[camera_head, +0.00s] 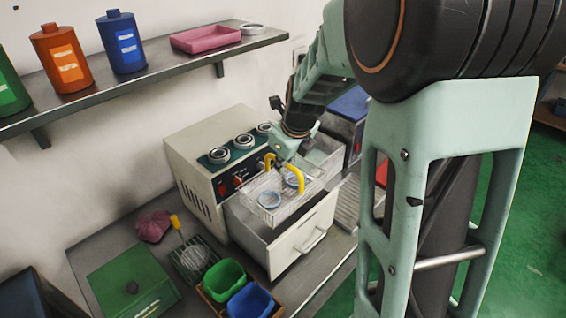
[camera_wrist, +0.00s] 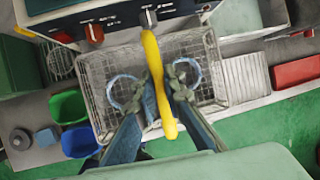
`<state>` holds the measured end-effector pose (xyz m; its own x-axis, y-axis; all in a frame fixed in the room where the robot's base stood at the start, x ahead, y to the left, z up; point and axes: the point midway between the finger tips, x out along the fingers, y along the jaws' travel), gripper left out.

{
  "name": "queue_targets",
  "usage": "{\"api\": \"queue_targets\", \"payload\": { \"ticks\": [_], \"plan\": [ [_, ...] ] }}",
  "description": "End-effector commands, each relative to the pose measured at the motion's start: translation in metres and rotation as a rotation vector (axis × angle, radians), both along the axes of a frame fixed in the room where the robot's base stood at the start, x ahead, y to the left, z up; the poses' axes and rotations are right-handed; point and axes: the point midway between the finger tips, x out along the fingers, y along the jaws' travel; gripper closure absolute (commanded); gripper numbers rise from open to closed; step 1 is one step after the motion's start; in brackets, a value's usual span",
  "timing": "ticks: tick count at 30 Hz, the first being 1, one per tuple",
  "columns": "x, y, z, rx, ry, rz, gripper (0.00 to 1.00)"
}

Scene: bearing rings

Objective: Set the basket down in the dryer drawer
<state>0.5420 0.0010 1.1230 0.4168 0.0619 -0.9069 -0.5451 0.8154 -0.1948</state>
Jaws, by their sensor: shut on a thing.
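The wire basket (camera_head: 268,213) hangs over the open dryer drawer (camera_head: 300,240), in front of the dryer's panel. It holds two pale blue rings (camera_head: 270,199). My gripper (camera_head: 283,158) is shut on the basket's yellow handle (camera_head: 299,176). In the wrist view, my gripper (camera_wrist: 168,92) closes around the yellow handle (camera_wrist: 153,75), with the basket (camera_wrist: 98,70) below and a ring (camera_wrist: 124,92) on either side. The basket looks roughly level and above the drawer's rim. The drawer's inside is mostly hidden by the basket, so I cannot tell the gap beneath it.
The dryer (camera_head: 205,150) has several round ports on top. Green (camera_head: 224,280) and blue (camera_head: 250,300) bins stand in front, beside a rack with a yellow-handled wire tool (camera_head: 190,250). A shelf (camera_head: 160,75) is above. A red box (camera_wrist: 297,72) lies right in the wrist view.

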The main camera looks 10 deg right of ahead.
Motion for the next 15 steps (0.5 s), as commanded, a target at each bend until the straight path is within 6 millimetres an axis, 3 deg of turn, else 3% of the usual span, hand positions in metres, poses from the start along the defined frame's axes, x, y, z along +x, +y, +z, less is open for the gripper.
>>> {"api": "queue_targets", "payload": {
  "ticks": [7,15],
  "plan": [
    [0.001,0.0,-0.006,0.0,-0.003,0.0,1.0],
    [0.001,0.0,-0.033,0.0,-0.003,-0.001,1.0]
  ]
}}
